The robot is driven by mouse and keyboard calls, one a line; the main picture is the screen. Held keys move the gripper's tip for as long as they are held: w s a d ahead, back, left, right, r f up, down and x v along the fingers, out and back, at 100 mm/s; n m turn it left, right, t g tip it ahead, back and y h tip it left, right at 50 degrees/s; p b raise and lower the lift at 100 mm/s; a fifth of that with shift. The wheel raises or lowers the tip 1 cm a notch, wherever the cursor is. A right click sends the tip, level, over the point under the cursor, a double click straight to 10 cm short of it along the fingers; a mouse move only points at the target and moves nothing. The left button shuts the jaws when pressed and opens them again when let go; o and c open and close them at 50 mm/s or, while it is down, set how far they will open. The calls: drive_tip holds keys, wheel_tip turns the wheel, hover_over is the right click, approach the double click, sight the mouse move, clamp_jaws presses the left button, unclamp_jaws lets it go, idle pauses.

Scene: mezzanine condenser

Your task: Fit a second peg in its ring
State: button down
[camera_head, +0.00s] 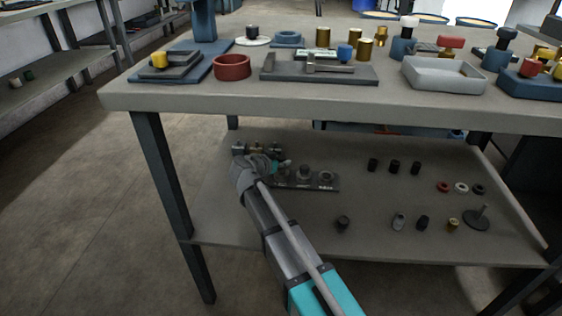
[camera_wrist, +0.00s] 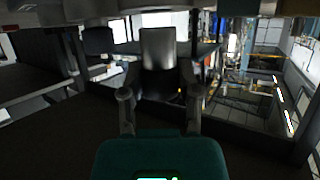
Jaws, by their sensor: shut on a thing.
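My gripper (camera_head: 277,167) is low over the lower shelf, at the left end of a dark plate (camera_head: 324,187). In the wrist view my gripper (camera_wrist: 159,105) is shut on a dark grey peg (camera_wrist: 159,62), which stands up between the two fingers. The plate bears ring-like fittings, one at its middle (camera_head: 304,172) and one to the right (camera_head: 326,177). My wrist hides the plate's left end. Whether the held peg touches any ring cannot be told.
Loose red (camera_head: 443,186), white (camera_head: 461,188) and dark (camera_head: 479,189) rings lie further right, near a round-based stand (camera_head: 477,219). Several pegs stand in front. The tabletop (camera_head: 240,98) overhangs the shelf (camera_head: 370,200).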

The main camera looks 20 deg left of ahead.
sight(281, 157)
drive_tip(key=shift+r+p, duration=1.3)
drive_tip(key=shift+r, duration=0.2)
drive_tip(key=shift+f, duration=0.25)
drive_tip(key=shift+f+b, duration=1.2)
drive_tip(key=shift+b, duration=0.2)
drive_tip(key=shift+f+b, duration=0.65)
drive_tip(key=shift+b, duration=0.05)
idle(3.1)
drive_tip(key=shift+r+p, duration=0.35)
idle(0.6)
